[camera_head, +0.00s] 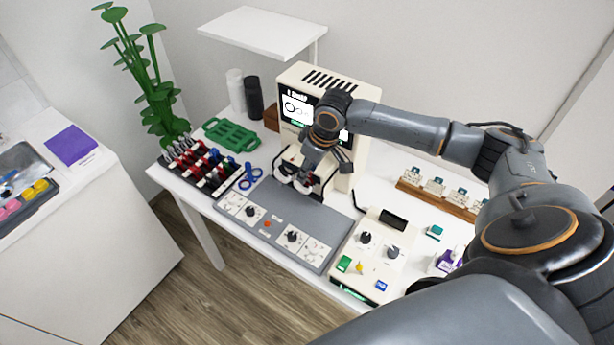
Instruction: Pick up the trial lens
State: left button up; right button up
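A rack of trial lenses (200,166) with red, dark and blue handles or rims stands at the left end of the white table. I cannot tell single lenses apart well. A blue two-ringed item (250,178) lies just right of the rack; I cannot tell whether it is a lens. My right gripper (315,170) points down in front of the cream machine, right of the rack and apart from it. Its fingers look spread, and no lens shows between them. My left gripper is not in view.
The cream machine with a screen (298,104) stands behind my gripper. A grey panel with knobs (268,236) and a cream control box (362,262) fill the front. A green tray (231,136), bottles (254,97) and a tall plant (150,85) are behind the rack.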

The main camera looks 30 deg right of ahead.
grip_shut()
jog(key=shift+r, duration=0.15)
